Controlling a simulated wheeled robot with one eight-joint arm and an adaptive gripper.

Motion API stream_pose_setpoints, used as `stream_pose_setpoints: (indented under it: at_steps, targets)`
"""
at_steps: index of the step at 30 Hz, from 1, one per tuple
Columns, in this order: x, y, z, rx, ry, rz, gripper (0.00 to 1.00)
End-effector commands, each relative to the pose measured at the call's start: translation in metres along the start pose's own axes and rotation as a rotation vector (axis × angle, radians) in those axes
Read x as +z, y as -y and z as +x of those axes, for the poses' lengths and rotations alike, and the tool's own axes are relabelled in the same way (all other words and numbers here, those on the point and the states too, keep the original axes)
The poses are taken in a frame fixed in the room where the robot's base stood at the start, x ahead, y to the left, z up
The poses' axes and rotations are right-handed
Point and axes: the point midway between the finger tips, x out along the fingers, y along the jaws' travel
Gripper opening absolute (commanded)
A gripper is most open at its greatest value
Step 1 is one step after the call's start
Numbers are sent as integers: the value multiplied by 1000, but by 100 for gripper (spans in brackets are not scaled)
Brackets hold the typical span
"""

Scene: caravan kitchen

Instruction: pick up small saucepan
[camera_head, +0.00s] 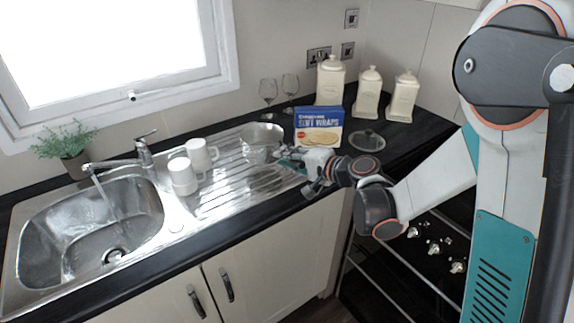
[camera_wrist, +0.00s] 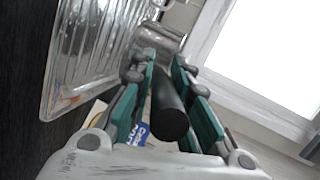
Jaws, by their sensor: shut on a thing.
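The small saucepan (camera_head: 262,138) is shiny metal and is on or just above the ridged drainer, near its back right. It also shows in the wrist view (camera_wrist: 160,40), beyond my fingertips, with its thick black handle (camera_wrist: 168,105) running back between my fingers. My gripper (camera_head: 287,156) reaches in from the right at the saucepan's handle side. In the wrist view my gripper (camera_wrist: 163,68) is shut on the handle. I cannot tell whether the pan's base touches the drainer.
Two white mugs (camera_head: 184,176) stand on the drainer left of the saucepan.

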Motion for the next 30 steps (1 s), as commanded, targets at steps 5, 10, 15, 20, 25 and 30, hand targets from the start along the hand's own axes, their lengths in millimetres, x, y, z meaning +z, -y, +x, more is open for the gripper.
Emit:
stream_pose_setpoints:
  at_steps: [5, 10, 15, 20, 25, 30]
  targets:
    - [-7, 55, -15, -1, 0, 0, 0]
    - [-12, 94, -26, -1, 0, 0, 0]
    - [-16, 120, -33, -1, 0, 0, 0]
    - [-18, 133, -36, -1, 0, 0, 0]
    - [-18, 137, -38, -1, 0, 0, 0]
    - [-18, 136, -37, -1, 0, 0, 0]
